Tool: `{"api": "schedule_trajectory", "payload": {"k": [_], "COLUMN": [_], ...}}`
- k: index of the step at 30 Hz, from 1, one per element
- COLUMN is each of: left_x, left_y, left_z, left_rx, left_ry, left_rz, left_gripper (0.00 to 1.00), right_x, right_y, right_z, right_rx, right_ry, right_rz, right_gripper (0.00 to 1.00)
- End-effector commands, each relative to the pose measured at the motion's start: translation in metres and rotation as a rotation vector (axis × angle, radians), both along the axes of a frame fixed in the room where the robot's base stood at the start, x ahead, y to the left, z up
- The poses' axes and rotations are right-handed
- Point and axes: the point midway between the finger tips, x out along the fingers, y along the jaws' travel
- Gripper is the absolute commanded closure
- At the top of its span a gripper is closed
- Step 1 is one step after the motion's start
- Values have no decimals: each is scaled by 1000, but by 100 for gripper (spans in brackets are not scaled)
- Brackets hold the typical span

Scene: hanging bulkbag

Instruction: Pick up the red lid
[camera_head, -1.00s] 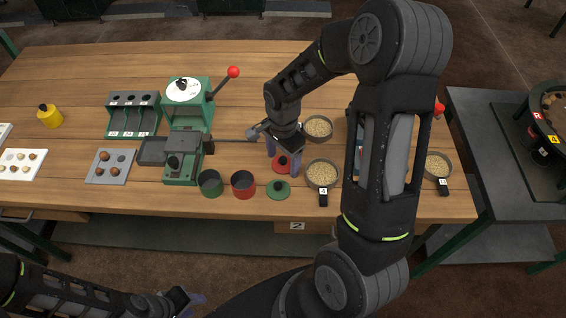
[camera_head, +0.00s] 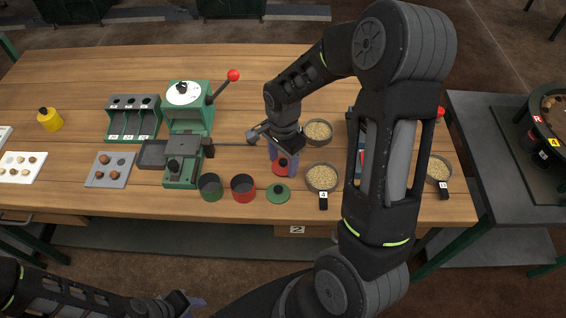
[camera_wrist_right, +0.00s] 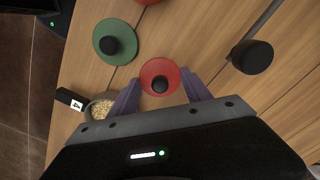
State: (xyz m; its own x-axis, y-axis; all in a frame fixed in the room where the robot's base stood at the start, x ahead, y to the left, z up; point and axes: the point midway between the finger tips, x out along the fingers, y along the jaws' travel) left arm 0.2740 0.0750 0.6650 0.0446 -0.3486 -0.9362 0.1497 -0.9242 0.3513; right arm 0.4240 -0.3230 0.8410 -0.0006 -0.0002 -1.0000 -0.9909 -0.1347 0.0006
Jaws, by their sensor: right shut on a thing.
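The red lid (camera_head: 281,169) is a small disc with a black knob, near the table's front edge behind the green lid (camera_head: 279,194). My right gripper (camera_head: 284,163) reaches down over it and is shut on it. In the right wrist view the red lid (camera_wrist_right: 160,65) shows between the two purple fingertips (camera_wrist_right: 160,80). I cannot tell whether the lid is clear of the tabletop. My left gripper (camera_head: 194,303) is low in the head view, in front of the table and away from the lids; its opening is unclear.
A red cup (camera_head: 243,188) and a green cup (camera_head: 210,187) stand left of the lids. Grain bowls (camera_head: 321,178) are to the right. A green press (camera_head: 186,135) with a red-knobbed lever stands further left. My right arm hides part of the table's right side.

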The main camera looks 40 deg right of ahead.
Motion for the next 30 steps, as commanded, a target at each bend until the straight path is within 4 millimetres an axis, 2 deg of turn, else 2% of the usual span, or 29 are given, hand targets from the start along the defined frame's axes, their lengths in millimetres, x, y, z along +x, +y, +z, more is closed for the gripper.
{"api": "schedule_trajectory", "payload": {"k": [15, 20, 30], "left_x": [1, 1, 2], "left_y": [-1, -1, -1], "left_z": [-10, -10, -10], "left_rx": [-3, -3, -3], "left_ry": [-4, -4, -4], "left_rz": [-2, -2, -2], "left_gripper": [64, 64, 64], "right_x": [1, 0, 0], "right_y": [0, 0, 0], "right_z": [86, 94, 93], "right_rx": [0, 1, 0], "right_ry": [-4, 0, 0], "right_rz": [0, 0, 0], "right_gripper": [82, 82, 82]}}
